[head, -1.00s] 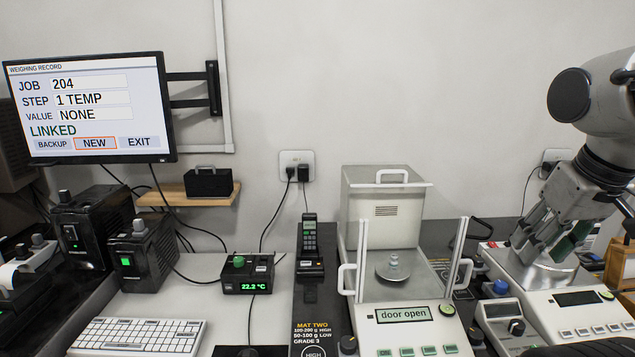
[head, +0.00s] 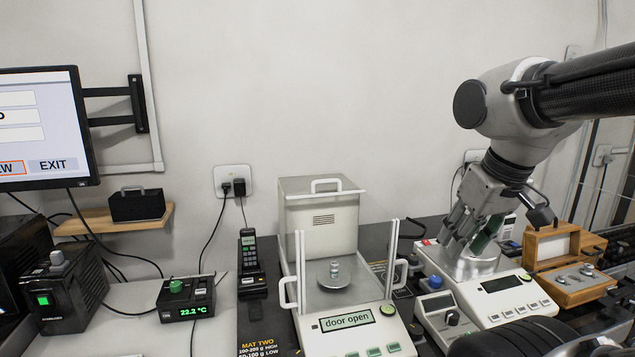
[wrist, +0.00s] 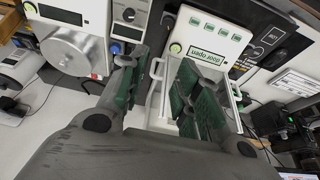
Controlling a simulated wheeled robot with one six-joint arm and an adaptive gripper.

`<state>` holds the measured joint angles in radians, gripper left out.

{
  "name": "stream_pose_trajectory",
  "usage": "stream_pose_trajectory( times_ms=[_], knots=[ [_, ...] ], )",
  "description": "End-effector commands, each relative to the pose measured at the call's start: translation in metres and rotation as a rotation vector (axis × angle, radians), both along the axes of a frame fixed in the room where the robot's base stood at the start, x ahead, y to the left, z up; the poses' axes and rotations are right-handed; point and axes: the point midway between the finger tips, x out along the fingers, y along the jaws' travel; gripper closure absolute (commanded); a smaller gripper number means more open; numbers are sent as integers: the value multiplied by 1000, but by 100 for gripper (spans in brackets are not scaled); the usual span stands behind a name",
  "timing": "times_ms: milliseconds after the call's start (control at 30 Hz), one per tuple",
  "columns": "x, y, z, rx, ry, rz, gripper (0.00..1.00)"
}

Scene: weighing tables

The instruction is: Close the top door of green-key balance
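The green-key balance (head: 348,320) stands at the centre of the head view, and its display reads "door open". Its top is open; a pale panel with a white handle (head: 326,185), seemingly the top door, lies back over the rear housing. A small metal weight (head: 334,268) sits on its pan. My gripper (head: 468,232) is right of this balance, above the round pan of a second balance, and holds nothing I can see. In the wrist view my gripper (wrist: 160,88) has its green-padded fingers spread apart, with the green-key balance (wrist: 205,38) beyond them.
The second balance (head: 505,290) stands to the right, with a small knobbed device (head: 437,313) between. A wooden weight box (head: 568,262) is at far right. The side door handles (head: 401,270) stick out from the green-key balance. A phone (head: 249,262) and temperature unit (head: 186,297) stand left.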

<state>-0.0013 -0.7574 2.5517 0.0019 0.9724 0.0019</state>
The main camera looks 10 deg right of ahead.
Motion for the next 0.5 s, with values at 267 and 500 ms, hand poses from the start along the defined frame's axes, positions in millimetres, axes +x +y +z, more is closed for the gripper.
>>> stream_pose_trajectory(
  times_ms=[267, 500],
  knots=[
    [49, 24, -8, -11, 132, 102, 100],
    [187, 76, 33, -40, 164, 180, 100]
  ],
)
